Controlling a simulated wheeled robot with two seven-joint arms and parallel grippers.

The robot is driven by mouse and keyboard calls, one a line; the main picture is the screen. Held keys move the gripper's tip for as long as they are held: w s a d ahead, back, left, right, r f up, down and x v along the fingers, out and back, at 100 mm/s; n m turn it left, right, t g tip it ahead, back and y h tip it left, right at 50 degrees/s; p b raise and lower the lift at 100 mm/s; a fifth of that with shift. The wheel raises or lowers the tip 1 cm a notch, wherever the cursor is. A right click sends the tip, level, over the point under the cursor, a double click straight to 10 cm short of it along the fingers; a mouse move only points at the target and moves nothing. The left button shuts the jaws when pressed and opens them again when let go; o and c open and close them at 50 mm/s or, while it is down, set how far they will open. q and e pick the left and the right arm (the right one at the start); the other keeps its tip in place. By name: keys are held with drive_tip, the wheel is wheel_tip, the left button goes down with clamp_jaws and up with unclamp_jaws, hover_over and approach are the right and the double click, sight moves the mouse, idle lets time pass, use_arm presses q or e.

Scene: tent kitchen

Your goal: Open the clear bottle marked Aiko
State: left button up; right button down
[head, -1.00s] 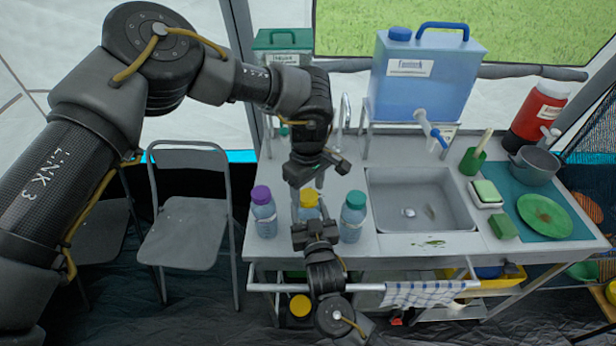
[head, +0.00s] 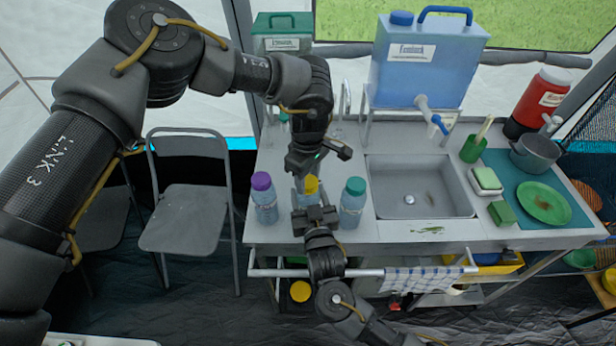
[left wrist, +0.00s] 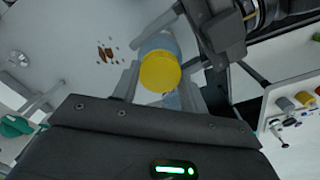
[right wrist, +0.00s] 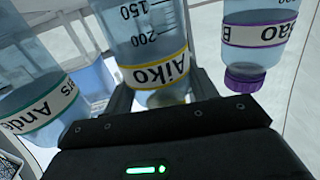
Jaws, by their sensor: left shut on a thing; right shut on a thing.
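The clear Aiko bottle (right wrist: 150,45) has a yellow-edged label and a yellow cap. It stands on the counter between two similar bottles. My left gripper (head: 308,178) comes from above, shut on the yellow cap, with a finger on each side. My right gripper (head: 312,208) comes from the front, shut on the bottle's body. The bottle's lower part is mostly hidden behind my right gripper in the head view.
A purple-capped bottle (head: 264,200) stands close left and a teal-capped bottle (head: 352,205) close right. The sink (head: 420,185) lies further right. A towel (head: 425,282) hangs on the front rail (head: 360,272). Little free room surrounds the grippers.

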use_arm(q)
drive_tip(key=n, duration=0.5)
drive_tip(key=shift+n, duration=0.3)
drive_tip(key=n, duration=1.6)
drive_tip(key=shift+s, duration=0.1)
drive_tip(key=n, duration=0.3)
drive_tip(key=shift+d, duration=0.1)
drive_tip(key=n, duration=1.7)
drive_tip(key=shift+r, duration=0.1)
drive_tip(key=n, duration=1)
drive_tip(key=shift+n, duration=0.4)
